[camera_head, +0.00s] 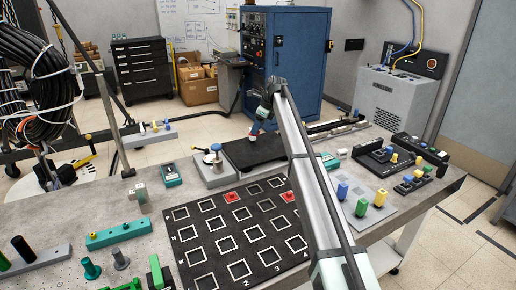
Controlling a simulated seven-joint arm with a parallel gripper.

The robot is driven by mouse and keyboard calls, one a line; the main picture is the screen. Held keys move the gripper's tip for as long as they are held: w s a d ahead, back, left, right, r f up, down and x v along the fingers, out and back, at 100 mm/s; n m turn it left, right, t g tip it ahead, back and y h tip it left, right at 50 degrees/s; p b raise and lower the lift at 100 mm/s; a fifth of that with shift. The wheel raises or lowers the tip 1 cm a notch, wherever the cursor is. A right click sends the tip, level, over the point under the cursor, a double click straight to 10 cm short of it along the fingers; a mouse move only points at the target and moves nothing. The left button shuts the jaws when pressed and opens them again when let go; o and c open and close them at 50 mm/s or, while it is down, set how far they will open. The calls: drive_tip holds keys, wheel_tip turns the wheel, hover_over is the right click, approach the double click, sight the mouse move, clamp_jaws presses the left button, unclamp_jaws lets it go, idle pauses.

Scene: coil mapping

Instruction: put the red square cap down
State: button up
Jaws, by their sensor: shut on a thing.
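My gripper (256,127) is small and far off at the end of my arm, above the black mat behind the grid board. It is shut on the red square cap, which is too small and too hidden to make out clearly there. The black grid board (222,228) with white square outlines lies on the grey bench. One red square cap (231,196) sits on its back part. Another red cap (288,196) shows at the board's right, against the edge of my arm, which hides part of the board.
Blue, green and yellow pegs (361,207) stand on a grey plate to the right. A teal bar (118,235) and green parts lie left. The board's front squares look empty.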

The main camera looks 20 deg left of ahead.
wheel_tip(320, 180, down, 10)
drive_tip(key=shift+r, duration=0.15)
idle(0.4)
drive_tip(key=o, duration=1)
drive_tip(key=v, duration=1.2)
